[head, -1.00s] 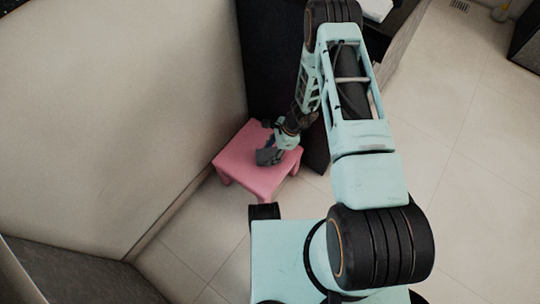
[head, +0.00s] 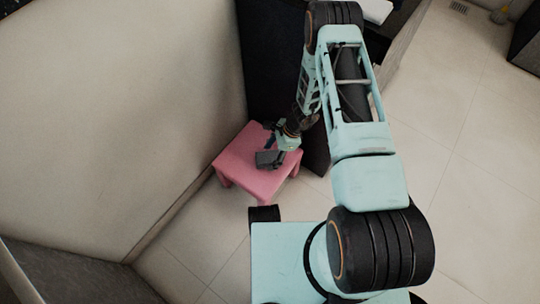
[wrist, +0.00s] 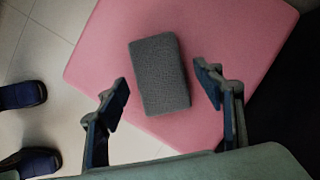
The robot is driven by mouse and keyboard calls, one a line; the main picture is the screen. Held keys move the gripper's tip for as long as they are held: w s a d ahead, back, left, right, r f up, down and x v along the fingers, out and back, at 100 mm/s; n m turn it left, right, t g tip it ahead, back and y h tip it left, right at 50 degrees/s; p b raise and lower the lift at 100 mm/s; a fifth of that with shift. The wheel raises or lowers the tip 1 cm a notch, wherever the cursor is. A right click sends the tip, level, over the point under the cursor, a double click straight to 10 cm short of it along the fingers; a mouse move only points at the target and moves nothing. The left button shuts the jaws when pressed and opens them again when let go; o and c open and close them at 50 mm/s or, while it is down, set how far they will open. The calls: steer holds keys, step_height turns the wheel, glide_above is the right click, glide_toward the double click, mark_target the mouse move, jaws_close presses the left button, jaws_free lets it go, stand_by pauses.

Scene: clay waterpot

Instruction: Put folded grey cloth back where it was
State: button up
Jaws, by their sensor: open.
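The folded grey cloth (wrist: 160,75) lies on the pink stool (wrist: 235,40) in the wrist view, a flat rectangular block near the middle of its top. In the head view the cloth (head: 268,159) shows on the stool (head: 240,162), partly beside my gripper. My gripper (wrist: 165,88) is open, its two fingers apart on either side of the cloth's near end, with visible gaps between each finger and the cloth. In the head view my gripper (head: 276,146) is over the stool's top. How high the fingers are above the stool I cannot tell.
A pale wall (head: 120,100) stands left of the stool and a dark cabinet side (head: 270,60) rises behind it. Tiled floor (head: 460,150) is clear on the right. Two dark blue objects (wrist: 22,95) show at the wrist view's left edge.

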steer(key=p+v, duration=0.3)
steer(key=v, duration=0.8)
